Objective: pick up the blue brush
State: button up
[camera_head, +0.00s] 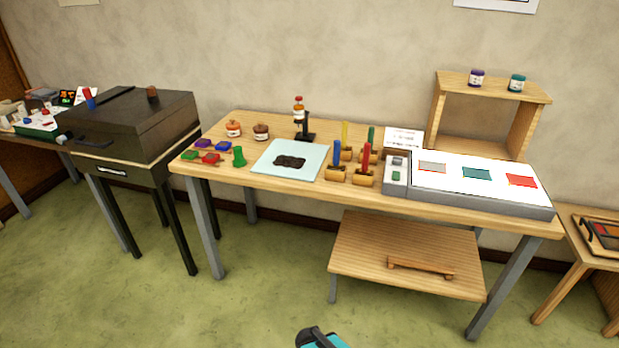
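The blue brush (337,154) stands upright in a small wooden holder (336,174) near the middle of the workbench. Only its blue upper part shows clearly; its lower end is hidden in the holder. A yellow brush (345,135), a green brush (371,138) and a red brush (366,157) stand in similar holders close around it. My gripper's fingers are not seen. A black and teal part, which looks like my own arm, shows at the bottom edge, well apart from the bench.
A pale blue mat (262,162) with dark pieces lies left of the brushes. A grey-framed light panel (450,180) with coloured glass is to the right. A small bottle on a black stand (306,128) stands behind the mat. A lower shelf (370,245) juts out below the bench.

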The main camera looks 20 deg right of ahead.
aim_at(335, 166)
jog(key=u, duration=0.2)
jog(key=k, duration=0.55)
jog(key=u, duration=0.6)
jog(key=k, duration=0.5)
jog(key=u, duration=0.5)
jog(key=i, duration=1.6)
jog(key=z, duration=0.9)
jog(key=i, duration=1)
jog(key=z, duration=0.4)
